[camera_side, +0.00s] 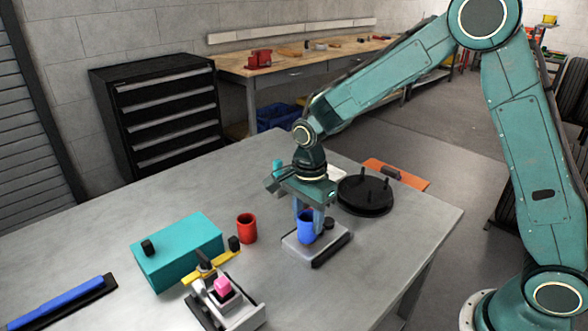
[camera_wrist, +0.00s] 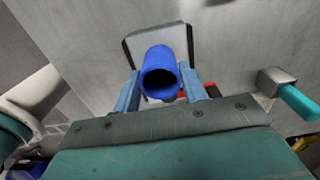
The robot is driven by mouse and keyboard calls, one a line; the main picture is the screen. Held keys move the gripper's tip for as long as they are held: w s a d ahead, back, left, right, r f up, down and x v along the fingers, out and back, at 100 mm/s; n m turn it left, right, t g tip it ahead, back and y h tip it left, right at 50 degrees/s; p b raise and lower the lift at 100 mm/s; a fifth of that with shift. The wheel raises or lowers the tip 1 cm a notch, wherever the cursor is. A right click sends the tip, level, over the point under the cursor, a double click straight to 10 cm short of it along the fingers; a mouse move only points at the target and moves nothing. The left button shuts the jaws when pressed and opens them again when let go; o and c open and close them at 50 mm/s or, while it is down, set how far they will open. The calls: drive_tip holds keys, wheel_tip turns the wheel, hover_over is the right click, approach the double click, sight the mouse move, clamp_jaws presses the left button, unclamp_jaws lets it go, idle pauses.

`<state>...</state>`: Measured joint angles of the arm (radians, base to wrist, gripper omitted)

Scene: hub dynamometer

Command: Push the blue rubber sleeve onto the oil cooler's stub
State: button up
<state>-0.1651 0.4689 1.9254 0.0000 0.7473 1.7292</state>
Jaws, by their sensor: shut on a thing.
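The blue rubber sleeve (camera_side: 306,228) is upright between the fingers of my gripper (camera_side: 308,216), which is shut on it. In the wrist view the sleeve (camera_wrist: 158,58) is a hollow tube, its open end facing the camera, with a finger on each side. It is over a pale plate (camera_side: 330,240) with a dark front edge; I cannot tell whether it touches the plate. A teal box (camera_side: 180,250) with a black stub (camera_side: 148,246) on top and another (camera_side: 234,243) at its right end stands to the left; it looks like the oil cooler.
A red cup (camera_side: 247,229) stands between the teal box and the plate. A clamp fixture with a pink piece (camera_side: 222,286) is in front. A black disc with pegs (camera_side: 362,198) and an orange mat (camera_side: 410,180) lie behind right. A blue bar (camera_side: 60,300) lies far left.

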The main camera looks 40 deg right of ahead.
drive_tip(key=shift+f, duration=0.65)
idle(0.8)
drive_tip(key=o, duration=0.6)
drive_tip(key=shift+o, duration=0.2)
drive_tip(key=shift+r, duration=0.2)
wheel_tip(320, 180, up, 11)
drive_tip(key=shift+f, duration=0.15)
idle(0.9)
idle(0.4)
